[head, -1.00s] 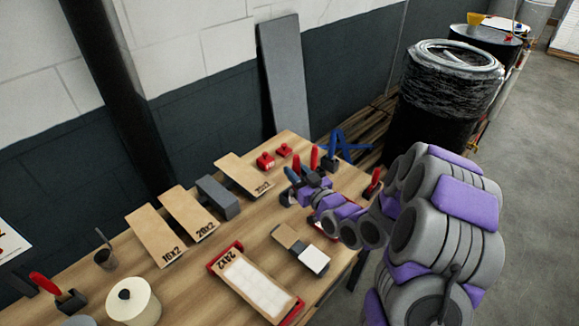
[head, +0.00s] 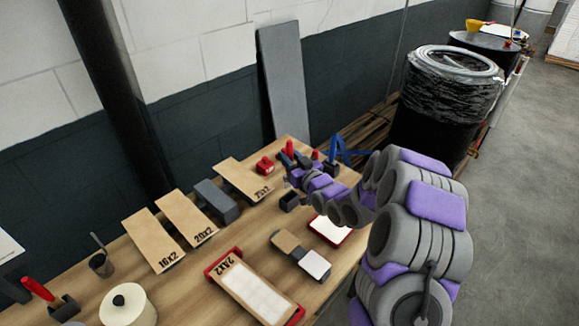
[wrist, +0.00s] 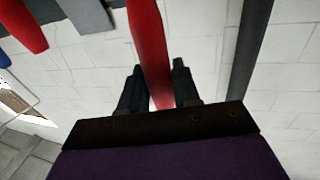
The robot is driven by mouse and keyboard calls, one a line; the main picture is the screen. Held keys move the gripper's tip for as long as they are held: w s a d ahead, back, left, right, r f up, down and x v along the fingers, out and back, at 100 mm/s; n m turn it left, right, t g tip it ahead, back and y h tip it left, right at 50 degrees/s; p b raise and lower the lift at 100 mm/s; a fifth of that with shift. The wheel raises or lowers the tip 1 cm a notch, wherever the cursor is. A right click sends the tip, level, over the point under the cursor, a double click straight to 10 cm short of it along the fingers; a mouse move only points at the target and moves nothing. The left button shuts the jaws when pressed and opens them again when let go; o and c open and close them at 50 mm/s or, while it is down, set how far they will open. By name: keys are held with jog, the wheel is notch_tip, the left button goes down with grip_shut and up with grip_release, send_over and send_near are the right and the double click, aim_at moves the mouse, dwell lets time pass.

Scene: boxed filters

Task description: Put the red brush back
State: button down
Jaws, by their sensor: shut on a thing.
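My gripper (head: 292,178) is over the far right part of the wooden table. It is shut on a red handle, which I take for the red brush (wrist: 150,45); in the wrist view the handle stands between the two dark fingers. In the head view its red end (head: 289,147) seems to show just above my gripper. The brush's lower end is hidden. A small dark open holder (head: 289,203) stands on the table just below my gripper. Another red handle (head: 36,288) leans in a dark holder (head: 65,306) at the near left.
Red blocks (head: 265,166) and a blue stand (head: 341,150) are close behind my gripper. Cardboard pieces (head: 152,240), a red-framed tray (head: 219,265) and a white roll (head: 128,305) cover much of the table (head: 190,290). A wrapped black barrel (head: 435,125) stands beyond its right end.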

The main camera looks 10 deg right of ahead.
jog(key=shift+f+b, duration=0.5)
jog(key=shift+f, duration=1.2)
jog(key=shift+f, duration=0.5)
jog(key=c, duration=0.8)
grip_release()
jog(key=shift+r, duration=0.2)
jog(key=p+v, duration=0.1)
jog(key=v, duration=1.1)
jog(key=shift+r+p, duration=0.25)
jog(key=shift+p, duration=0.1)
